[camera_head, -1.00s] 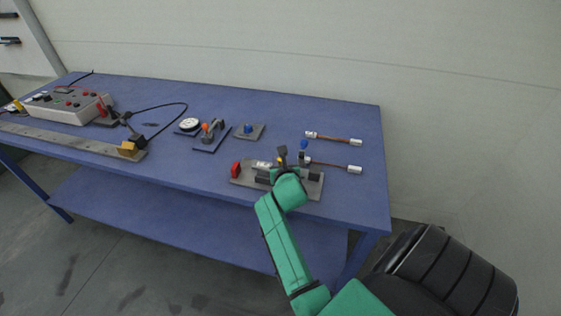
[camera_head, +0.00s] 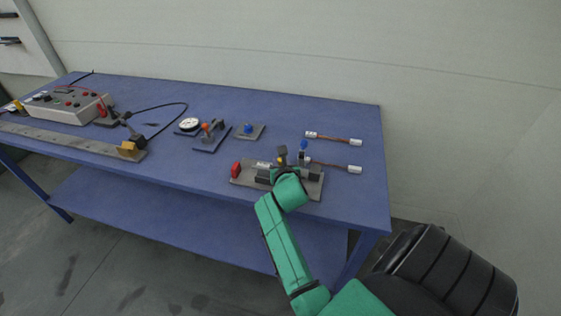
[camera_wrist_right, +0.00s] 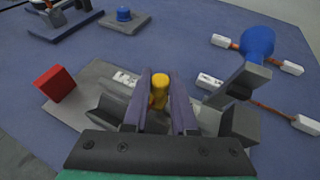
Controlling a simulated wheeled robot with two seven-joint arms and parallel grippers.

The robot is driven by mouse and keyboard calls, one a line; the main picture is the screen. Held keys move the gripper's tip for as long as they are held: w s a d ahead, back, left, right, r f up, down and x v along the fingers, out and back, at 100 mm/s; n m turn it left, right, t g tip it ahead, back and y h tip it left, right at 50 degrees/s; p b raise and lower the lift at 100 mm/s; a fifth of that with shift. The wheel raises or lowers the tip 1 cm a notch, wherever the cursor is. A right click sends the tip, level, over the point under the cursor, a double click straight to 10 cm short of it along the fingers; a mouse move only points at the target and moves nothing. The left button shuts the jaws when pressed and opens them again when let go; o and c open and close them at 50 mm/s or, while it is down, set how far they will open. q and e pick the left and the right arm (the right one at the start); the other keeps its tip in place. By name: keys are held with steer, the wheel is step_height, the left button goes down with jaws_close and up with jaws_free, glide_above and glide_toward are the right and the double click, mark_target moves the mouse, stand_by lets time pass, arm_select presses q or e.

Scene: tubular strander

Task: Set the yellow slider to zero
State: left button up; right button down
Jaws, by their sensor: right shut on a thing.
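The yellow slider (camera_wrist_right: 160,92) is a small upright yellow peg on a grey fixture (camera_wrist_right: 98,72). In the head view only a small bit of the slider (camera_head: 280,162) shows, beside my arm. My right gripper (camera_wrist_right: 160,95) is shut on the slider, with one finger on each side of it. The fixture (camera_head: 245,180) lies at the front right of the blue table. It has a red block (camera_wrist_right: 54,84) at its left end and a white label (camera_wrist_right: 125,78). The gripper hides the slider's lower part and any zero mark. My left gripper is not in view.
A dark arm topped by a blue ball (camera_wrist_right: 257,41) stands close to the right of the gripper. Two cables with white ends (camera_head: 355,169) lie behind.

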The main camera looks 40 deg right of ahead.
steer(key=shift+w+f, duration=0.1)
glide_above(256, 168)
steer(key=shift+s, duration=0.25)
steer(key=shift+d, duration=0.15)
steer(key=c, duration=0.8)
jaws_free()
steer(key=shift+o, duration=0.4)
steer(key=shift+w+f, duration=0.1)
steer(key=shift+w, duration=0.2)
steer(key=shift+s+a+r+p, duration=0.2)
steer(key=shift+s+p, duration=0.1)
steer(key=shift+s, duration=0.1)
steer(key=v, duration=1.3)
steer(key=shift+s+a+r, duration=0.15)
steer(key=shift+s+a, duration=0.05)
steer(key=shift+s, duration=0.05)
